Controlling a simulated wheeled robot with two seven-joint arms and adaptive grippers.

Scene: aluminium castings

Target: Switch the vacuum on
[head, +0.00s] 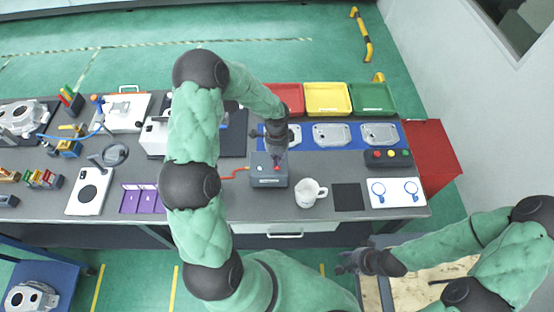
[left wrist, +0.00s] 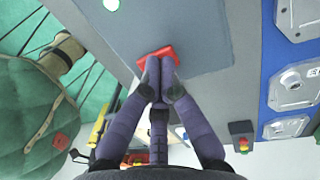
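The vacuum unit appears to be the dark grey box (head: 268,178) on the bench, with an orange-red hose or cable at its left side. In the left wrist view its grey top (left wrist: 190,30) fills the upper middle, with a red switch (left wrist: 157,55) and a pale round spot (left wrist: 110,5) with a green rim. My left gripper (head: 277,160) is over the box; in the left wrist view its fingers (left wrist: 160,68) are together, tips at the red switch, partly hiding it. Contact is hard to tell. My right gripper (head: 352,262) is away, in front of the bench; its fingers are unclear.
A white mug (head: 308,193) stands right of the box. Behind are flat metal castings (head: 332,134) on a blue mat and red, yellow (head: 327,98) and green bins. A button box (head: 387,157) is at the right.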

